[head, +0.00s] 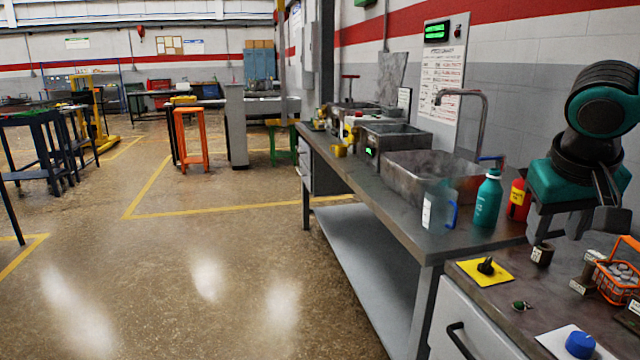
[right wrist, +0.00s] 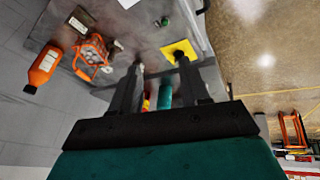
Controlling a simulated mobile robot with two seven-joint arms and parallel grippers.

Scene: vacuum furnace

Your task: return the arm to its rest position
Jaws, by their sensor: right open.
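My right arm comes in at the right edge of the head view, with a dark wrist and a teal hand. My right gripper (head: 574,226) points down above the worktop, its two grey fingers apart. In the right wrist view the two dark fingers (right wrist: 160,64) are also spread, with nothing held between them. The grey worktop (head: 470,258) lies below it. My left arm and gripper are not in view.
Near the gripper are a teal bottle (head: 487,200), a red bottle (head: 518,200), a clear jug (head: 437,208) and an orange wire basket (head: 612,284). A yellow pad (head: 500,273) and blue knob (head: 580,344) are nearer. A metal sink (head: 410,180) stands behind; floor at left is open.

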